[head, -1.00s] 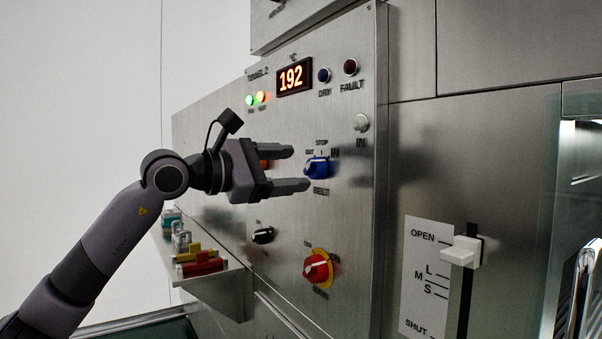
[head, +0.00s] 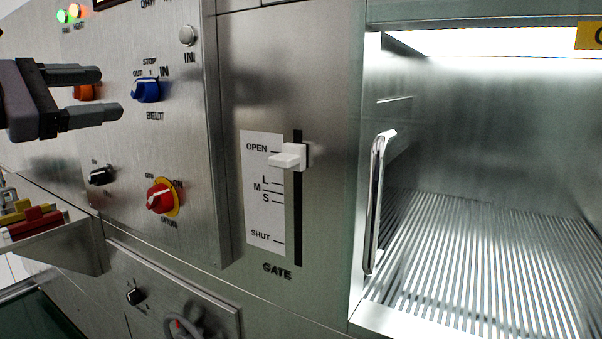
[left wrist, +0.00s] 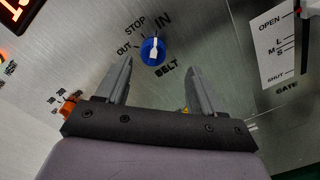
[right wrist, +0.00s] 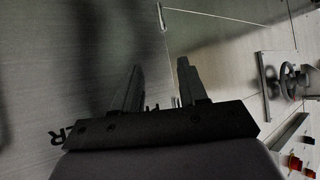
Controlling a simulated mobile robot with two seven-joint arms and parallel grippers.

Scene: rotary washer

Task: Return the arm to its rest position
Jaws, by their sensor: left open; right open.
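My left gripper (head: 110,93) is open and empty at the left of the head view. Its fingers point right at the blue BELT knob (head: 147,90), with a gap between fingertips and knob. In the left wrist view the open fingers (left wrist: 160,65) show with the blue knob (left wrist: 153,50) beyond and between their tips, apart from both. My right gripper (right wrist: 160,64) is open and empty in the right wrist view, facing a dim metal surface. It is outside the head view.
The control panel also has a red knob (head: 161,197) and a black knob (head: 102,175). A white gate slider (head: 291,157) stands near OPEN. A lit chamber with a ribbed floor (head: 480,270) and a chrome handle (head: 375,205) is at right. A shelf (head: 80,249) with coloured pieces is at left.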

